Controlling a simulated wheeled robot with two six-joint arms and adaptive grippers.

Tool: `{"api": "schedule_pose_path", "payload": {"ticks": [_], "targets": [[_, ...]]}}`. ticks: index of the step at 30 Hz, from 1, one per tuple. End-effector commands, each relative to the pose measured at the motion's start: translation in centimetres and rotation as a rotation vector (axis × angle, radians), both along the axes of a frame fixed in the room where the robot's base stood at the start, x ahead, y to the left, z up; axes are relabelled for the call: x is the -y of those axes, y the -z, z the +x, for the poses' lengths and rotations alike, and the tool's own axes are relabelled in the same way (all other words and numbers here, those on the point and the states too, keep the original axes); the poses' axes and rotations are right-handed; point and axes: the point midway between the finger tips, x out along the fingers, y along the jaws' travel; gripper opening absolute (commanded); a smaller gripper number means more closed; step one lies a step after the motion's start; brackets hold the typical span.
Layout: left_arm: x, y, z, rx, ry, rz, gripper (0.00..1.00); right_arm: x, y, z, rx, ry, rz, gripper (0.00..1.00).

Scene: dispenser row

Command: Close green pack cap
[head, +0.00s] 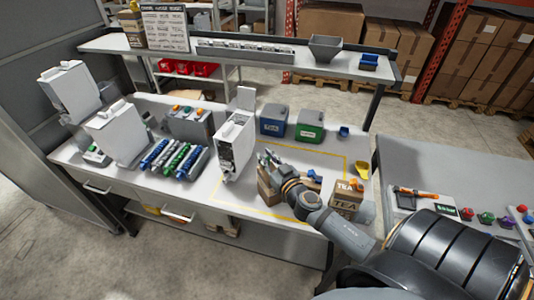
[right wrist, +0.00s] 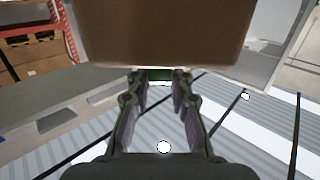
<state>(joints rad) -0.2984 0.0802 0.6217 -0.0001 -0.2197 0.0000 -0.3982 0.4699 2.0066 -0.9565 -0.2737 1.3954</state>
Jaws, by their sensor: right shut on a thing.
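My right gripper (head: 270,160) reaches in from the right to the worktable, just right of the white dispenser machine. In the right wrist view, its two fingers (right wrist: 160,78) close at the tips on a small dark green piece (right wrist: 160,74), which looks like the green cap. A brown pack (right wrist: 165,35) fills the top of that view, right against the green piece. In the head view, the brown pack (head: 266,192) stands under my gripper and is partly hidden by it. How the cap sits on the pack cannot be told. My left gripper is not in view.
The white dispenser machine (head: 236,145) stands close left of my gripper. A blue bin (head: 273,120) and a green bin (head: 310,126) stand behind. A tea box (head: 346,197) is at the right by my forearm. Blue and green tubes (head: 175,158) lie left. A shelf (head: 250,52) runs above the back.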

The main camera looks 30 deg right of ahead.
Motion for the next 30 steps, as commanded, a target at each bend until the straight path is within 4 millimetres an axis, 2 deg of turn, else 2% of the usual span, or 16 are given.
{"api": "schedule_pose_path", "payload": {"ticks": [1, 3, 6, 9, 21, 30], "targets": [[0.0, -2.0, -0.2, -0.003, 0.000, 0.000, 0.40, 0.0, -1.1, 0.0, -0.023, 0.002, 0.007, 0.00], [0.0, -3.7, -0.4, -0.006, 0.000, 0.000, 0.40, 0.1, -1.2, 0.2, -0.060, 0.003, 0.010, 0.00], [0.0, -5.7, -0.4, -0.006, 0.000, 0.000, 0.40, 0.1, -1.3, 0.4, -0.125, 0.003, 0.017, 0.00], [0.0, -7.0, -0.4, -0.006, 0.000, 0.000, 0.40, 0.1, -0.9, 0.6, -0.200, 0.002, 0.020, 0.00], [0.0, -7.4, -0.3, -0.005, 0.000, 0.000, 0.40, 0.1, 0.4, 1.6, -0.535, -0.001, 0.042, 0.00], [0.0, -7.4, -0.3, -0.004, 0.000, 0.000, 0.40, 0.2, 1.0, 1.9, -0.719, 0.000, 0.057, 0.00]]}}
